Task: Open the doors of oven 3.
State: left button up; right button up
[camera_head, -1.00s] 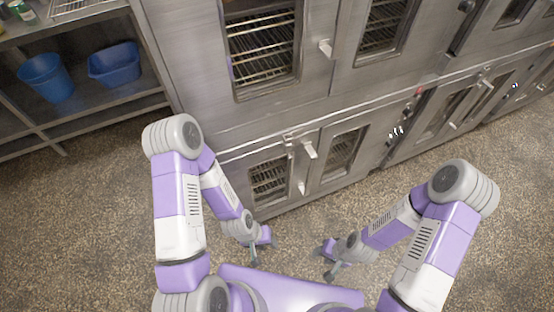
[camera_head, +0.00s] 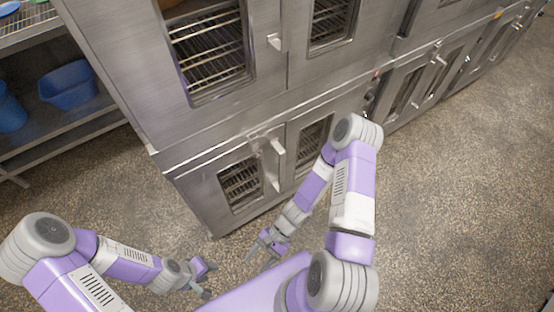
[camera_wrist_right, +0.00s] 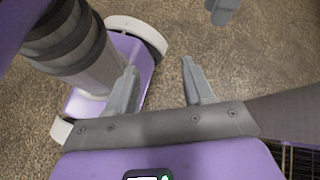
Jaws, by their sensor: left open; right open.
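The nearest steel oven stack has an upper oven and a lower oven, each with two windowed doors. No number is legible, so I cannot tell which is oven 3. The lower left door (camera_head: 240,184) and lower right door (camera_head: 314,142) look shut, with a handle (camera_head: 279,147) near their seam. The right door is partly hidden by my right arm. The upper left door (camera_head: 210,48) and upper right door (camera_head: 330,20) look shut. My right gripper (camera_head: 260,249) is open and empty, low before the lower oven; its fingers show in the wrist view (camera_wrist_right: 160,88). My left gripper (camera_head: 206,279) is open and empty, further left.
More ovens (camera_head: 425,80) continue to the right. A steel shelf (camera_head: 75,128) with blue bins (camera_head: 68,85) stands at the left. The speckled floor (camera_head: 460,200) is clear at the right. In the right wrist view, an oven edge shows at the lower right.

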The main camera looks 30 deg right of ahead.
aim_at(283, 163)
jog(key=w+d+r+m+t+y, duration=0.2)
jog(key=w+m+t, duration=0.4)
jog(key=w, duration=0.1)
jog(key=w+d+r+m+t+y, duration=0.2)
jog(key=w+m+t, duration=0.3)
jog(key=w, duration=0.1)
jog(key=w+d+m+t+h, duration=0.2)
jog(key=d+m+t+h, duration=0.1)
jog(key=d, duration=0.3)
jog(key=w+d+m+t+h+b, duration=0.1)
jog(key=w+d+m+t+h, duration=0.2)
jog(key=d+m+h, duration=0.2)
jog(key=w+d+m+t+h, duration=0.3)
jog(key=d+m+h, duration=0.1)
jog(key=d, duration=0.5)
jog(key=shift+w+f+t+h, duration=0.3)
jog(key=shift+t+h, duration=0.1)
jog(key=shift+h, duration=0.2)
jog(key=w, duration=0.2)
jog(key=w+b, duration=0.1)
jog(key=w, duration=0.1)
jog(key=w+b, duration=0.1)
jog(key=shift+w+a, duration=0.25)
jog(key=shift+w, duration=0.7)
grip_shut()
